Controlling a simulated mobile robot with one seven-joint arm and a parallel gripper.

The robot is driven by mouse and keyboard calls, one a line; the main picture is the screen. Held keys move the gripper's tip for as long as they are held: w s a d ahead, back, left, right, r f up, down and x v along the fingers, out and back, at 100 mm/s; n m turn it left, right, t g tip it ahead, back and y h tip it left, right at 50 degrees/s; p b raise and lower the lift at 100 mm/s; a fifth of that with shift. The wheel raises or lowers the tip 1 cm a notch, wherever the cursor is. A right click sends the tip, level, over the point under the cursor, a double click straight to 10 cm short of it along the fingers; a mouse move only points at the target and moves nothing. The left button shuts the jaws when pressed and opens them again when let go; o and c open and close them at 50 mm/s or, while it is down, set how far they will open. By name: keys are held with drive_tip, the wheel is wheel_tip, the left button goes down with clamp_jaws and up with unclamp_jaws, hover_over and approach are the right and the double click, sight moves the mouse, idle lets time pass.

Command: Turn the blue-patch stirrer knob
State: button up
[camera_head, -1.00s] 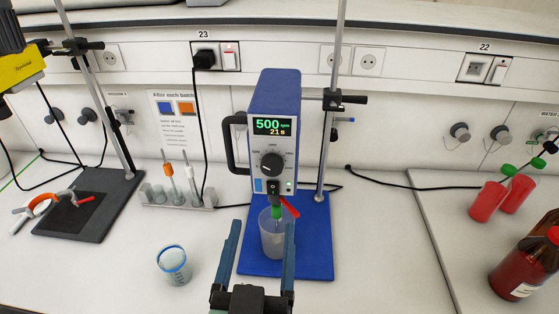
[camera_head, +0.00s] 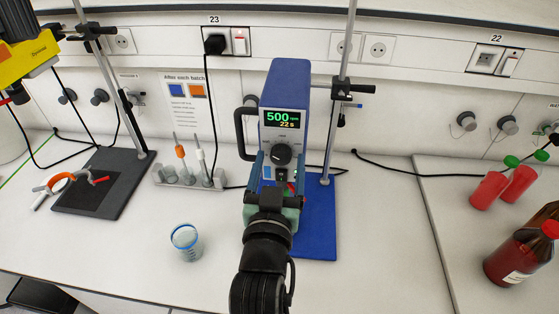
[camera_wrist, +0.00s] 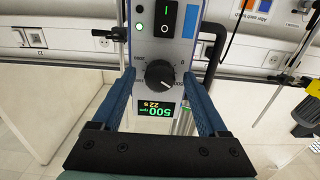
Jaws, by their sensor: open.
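The stirrer (camera_head: 284,88) is a blue box with a pale front panel. A blue patch (camera_wrist: 188,25) is on that panel beside the power switch. Its black round knob (camera_head: 281,155) has a white pointer line. It also shows in the wrist view (camera_wrist: 159,74), which is upside down. The display (camera_head: 283,119) reads 500 rpm and 22 s. My gripper (camera_head: 279,168) is open and empty in front of the panel. In the wrist view, its blue fingers (camera_wrist: 159,88) lie either side of the knob, apart from it. My gripper hides the beaker below the stirrer.
A blue base plate (camera_head: 320,220) and metal rod (camera_head: 338,120) carry the stirrer. A black handle (camera_head: 241,135) sticks out at its left. A small blue-rimmed beaker (camera_head: 186,242) stands front left.

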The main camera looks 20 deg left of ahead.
clamp_jaws()
idle(0.4)
drive_tip(key=shift+n, duration=0.3)
drive_tip(key=n, duration=0.5)
drive_tip(key=n+p, duration=0.1)
drive_tip(key=n, duration=0.5)
drive_tip(key=shift+d, duration=0.1)
drive_tip(key=shift+n, duration=0.3)
idle(0.3)
unclamp_jaws()
